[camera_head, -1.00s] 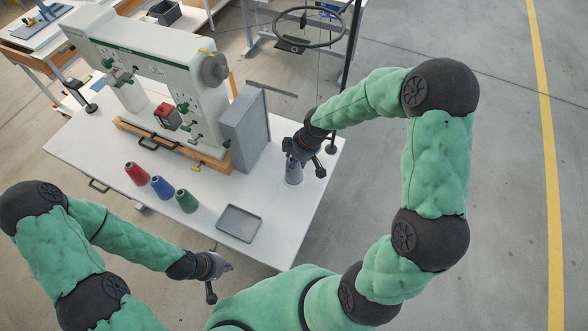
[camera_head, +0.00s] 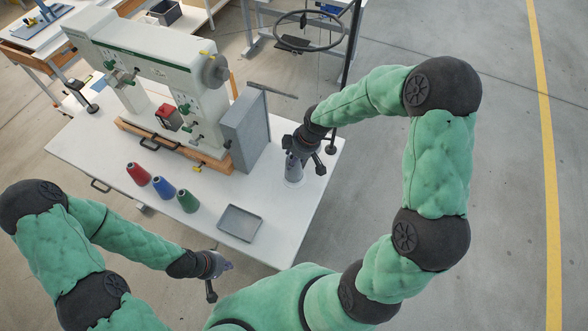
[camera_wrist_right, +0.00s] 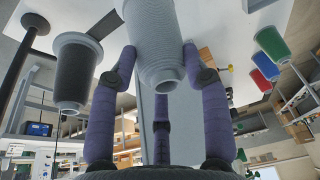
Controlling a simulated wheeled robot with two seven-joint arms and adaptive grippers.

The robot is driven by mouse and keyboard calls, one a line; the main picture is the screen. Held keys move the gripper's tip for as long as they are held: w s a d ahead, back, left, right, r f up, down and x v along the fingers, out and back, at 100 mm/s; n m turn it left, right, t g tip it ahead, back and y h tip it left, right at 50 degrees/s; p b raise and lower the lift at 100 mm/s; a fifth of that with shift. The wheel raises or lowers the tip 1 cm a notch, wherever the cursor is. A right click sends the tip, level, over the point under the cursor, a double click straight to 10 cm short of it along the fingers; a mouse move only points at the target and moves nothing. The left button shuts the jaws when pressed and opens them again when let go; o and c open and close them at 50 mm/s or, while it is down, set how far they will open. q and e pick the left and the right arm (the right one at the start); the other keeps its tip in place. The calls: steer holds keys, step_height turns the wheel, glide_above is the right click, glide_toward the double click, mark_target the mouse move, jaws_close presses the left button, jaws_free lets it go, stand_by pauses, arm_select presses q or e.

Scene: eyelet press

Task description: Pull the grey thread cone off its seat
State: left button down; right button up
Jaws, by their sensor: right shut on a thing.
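The grey thread cone (camera_head: 293,169) stands near the right edge of the white table, partly hidden by my right gripper (camera_head: 303,157). In the right wrist view the pale grey cone (camera_wrist_right: 155,45) fills the space between the purple fingers of my right gripper (camera_wrist_right: 160,72), which is shut on it with fingers touching its sides. Its wide end runs out of the top of that view. The seat beneath the cone is mostly hidden, and I cannot tell if a gap separates them. My left gripper (camera_head: 220,277) is open and empty near the table's front edge.
Red (camera_head: 138,174), blue (camera_head: 163,187) and green (camera_head: 187,201) cones and a grey tray (camera_head: 239,223) are on the table. The eyelet press (camera_head: 160,70) and a grey box (camera_head: 246,130) stand behind. A dark tapered thing (camera_wrist_right: 76,75) and a pole (camera_wrist_right: 22,65) are close beside my right gripper.

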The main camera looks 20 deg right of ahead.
step_height(320, 180, up, 10)
steer(key=p, duration=0.6)
steer(key=shift+p, duration=0.4)
stand_by(1.5)
stand_by(0.5)
